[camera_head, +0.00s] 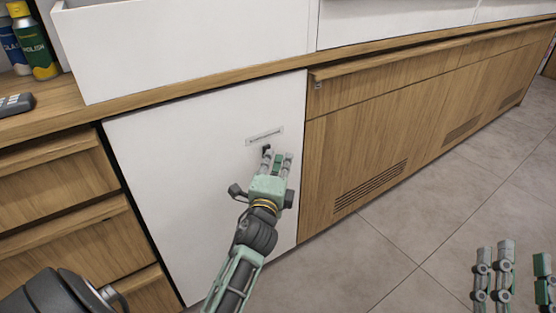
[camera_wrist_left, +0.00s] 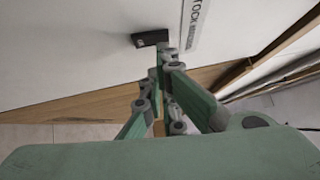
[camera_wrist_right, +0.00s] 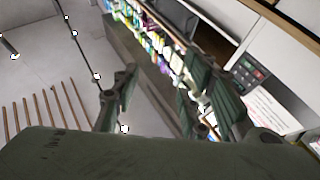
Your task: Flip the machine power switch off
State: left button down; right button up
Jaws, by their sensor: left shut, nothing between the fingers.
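A small dark switch (camera_wrist_left: 150,39) sticks out of the white panel, beside a pale label strip with partly legible lettering (camera_wrist_left: 194,28). In the head view the switch (camera_head: 266,150) shows just below the label strip, partly hidden by my gripper. My left gripper (camera_head: 278,158) is shut and empty, with its fingertips right at the switch. In the left wrist view its fingertips (camera_wrist_left: 165,55) lie by the switch's right end; I cannot tell whether they touch. My right gripper (camera_head: 518,262) is open and empty, away over the floor at the lower right.
The white panel (camera_head: 180,160) stands between wooden drawers (camera_head: 55,175) on the left and wooden cabinet doors (camera_head: 400,120) on the right. A wooden counter edge (camera_head: 200,83) runs above it. Bottles (camera_head: 34,42) stand at the upper left. The tiled floor (camera_head: 390,235) is open.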

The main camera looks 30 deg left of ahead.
pick_arm(q)
jog(key=shift+w+a+r+g+p, duration=0.1)
jog(key=shift+a+r+g+p, duration=0.15)
jog(key=shift+p, duration=0.9)
pick_arm(e)
notch_tip(320, 180, down, 12)
jog(key=w+d+g+h, duration=0.1)
jog(key=g+h, duration=0.1)
jog(key=g, duration=0.4)
jog(key=shift+w+d+g, duration=0.15)
jog(key=shift+w+g, duration=0.05)
jog(key=shift+g, duration=0.1)
jog(key=shift+f, duration=0.1)
